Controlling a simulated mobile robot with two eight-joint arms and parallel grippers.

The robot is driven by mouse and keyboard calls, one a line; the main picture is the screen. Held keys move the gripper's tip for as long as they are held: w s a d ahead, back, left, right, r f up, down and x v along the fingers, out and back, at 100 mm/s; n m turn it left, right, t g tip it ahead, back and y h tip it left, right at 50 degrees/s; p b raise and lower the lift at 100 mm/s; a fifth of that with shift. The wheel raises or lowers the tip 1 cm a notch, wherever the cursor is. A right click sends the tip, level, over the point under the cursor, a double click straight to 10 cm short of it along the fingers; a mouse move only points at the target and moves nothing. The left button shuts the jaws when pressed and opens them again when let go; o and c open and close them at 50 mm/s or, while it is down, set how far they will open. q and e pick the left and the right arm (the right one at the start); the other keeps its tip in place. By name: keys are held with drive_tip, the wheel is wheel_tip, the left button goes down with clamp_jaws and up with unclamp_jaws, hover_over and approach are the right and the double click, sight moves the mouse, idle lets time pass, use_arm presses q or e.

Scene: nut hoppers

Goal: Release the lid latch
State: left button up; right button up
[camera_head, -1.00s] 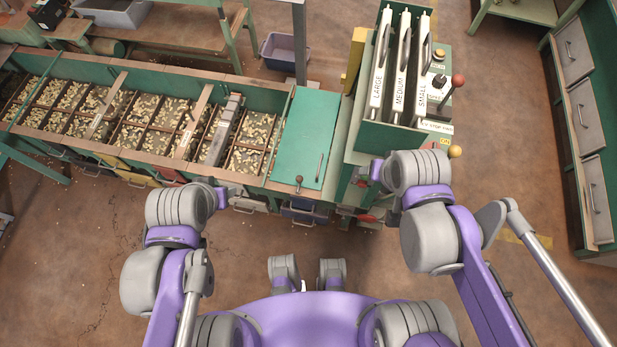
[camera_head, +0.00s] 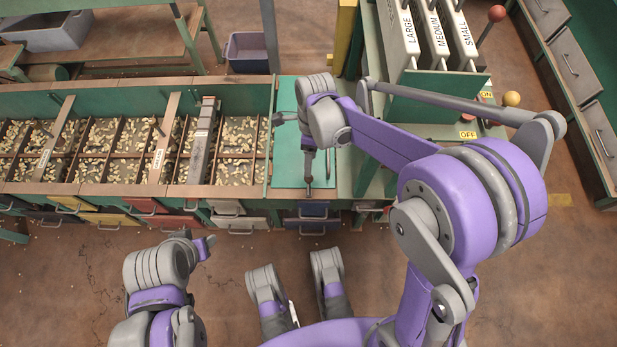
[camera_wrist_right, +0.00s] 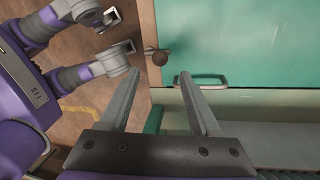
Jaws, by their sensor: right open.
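The teal lid (camera_head: 289,175) lies flat and closed over the right end of the long nut hopper. The latch knob (camera_head: 309,189), a small dark red-brown ball, is at its front edge. In the wrist view the knob (camera_wrist_right: 159,58) is on a short metal pin beside the lid edge, and the lid handle (camera_wrist_right: 203,84) is lower right of it. My right gripper (camera_head: 303,130) is low over the lid. Its open fingers (camera_wrist_right: 158,76) point towards the knob, which appears between and just beyond the tips, not gripped. My left gripper (camera_head: 203,244) hangs clear before the hopper; its jaws are unclear.
The open hopper (camera_head: 119,188) with nuts in divided bays extends left, with drawers below it. The floor in front is open.

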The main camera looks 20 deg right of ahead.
sight(309, 185)
drive_tip(key=f, duration=0.2)
drive_tip(key=s+f+b, duration=0.1)
drive_tip(key=f, duration=0.2)
drive_tip(key=f+b, duration=0.1)
drive_tip(key=f, duration=0.2)
drive_tip(key=shift+s+a+f, duration=0.25)
drive_tip(key=shift+a, duration=0.15)
clamp_jaws()
